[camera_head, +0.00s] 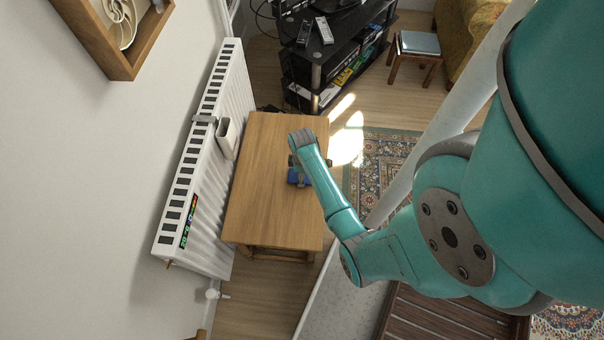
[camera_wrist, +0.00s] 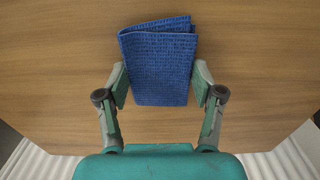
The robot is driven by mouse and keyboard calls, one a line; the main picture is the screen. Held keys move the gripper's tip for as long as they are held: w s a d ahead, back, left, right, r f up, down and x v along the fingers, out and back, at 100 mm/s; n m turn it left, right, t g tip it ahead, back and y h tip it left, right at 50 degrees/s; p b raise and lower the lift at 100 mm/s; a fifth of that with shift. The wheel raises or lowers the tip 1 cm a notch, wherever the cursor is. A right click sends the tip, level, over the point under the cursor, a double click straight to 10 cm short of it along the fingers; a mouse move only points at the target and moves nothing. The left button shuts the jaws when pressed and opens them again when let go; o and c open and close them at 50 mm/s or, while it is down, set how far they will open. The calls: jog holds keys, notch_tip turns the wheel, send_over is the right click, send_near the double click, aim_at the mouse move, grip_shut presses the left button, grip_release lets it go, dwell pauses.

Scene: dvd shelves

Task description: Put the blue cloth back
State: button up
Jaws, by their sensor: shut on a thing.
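The blue cloth (camera_wrist: 158,62) is folded into a rectangle and lies between the two fingers of my gripper (camera_wrist: 160,84) in the wrist view. The fingers are shut on its left and right edges. In the head view, a bit of the blue cloth (camera_head: 294,179) shows under my gripper (camera_head: 297,172), over the right part of a wooden table (camera_head: 262,200). My wrist hides most of the cloth there. I cannot tell whether the cloth touches the tabletop.
A white radiator (camera_head: 215,150) stands along the wall left of the table, with a white container (camera_head: 227,138) hung on it. A black TV stand (camera_head: 325,60) is beyond the table. A small stool (camera_head: 415,45) and patterned rug (camera_head: 385,160) are to the right. Most of the tabletop is clear.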

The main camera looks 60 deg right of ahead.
jog(key=shift+f, duration=0.1)
jog(key=o, duration=1.3)
notch_tip(320, 180, up, 12)
jog(key=s+a+m+t+h, duration=0.1)
jog(key=s+a+t, duration=0.25)
jog(key=a, duration=0.65)
jog(key=s+a+m+t+h, duration=0.1)
jog(key=s+a+t+h, duration=0.2)
jog(key=a, duration=0.7)
jog(key=s+a+r+t+y, duration=0.1)
jog(key=s+a+r+t, duration=0.1)
jog(key=r, duration=0.6)
jog(key=s+a+r+m+t+y, duration=0.1)
jog(key=s+a+r+t, duration=0.2)
jog(key=s+r, duration=0.3)
jog(key=s+a+r+t+y, duration=0.2)
jog(key=s+a+r+t, duration=0.1)
jog(key=r, duration=0.8)
jog(key=shift+s+a+r+m+t, duration=0.25)
jog(key=shift+s+a+r+m, duration=0.15)
jog(key=shift+s+a, duration=0.3)
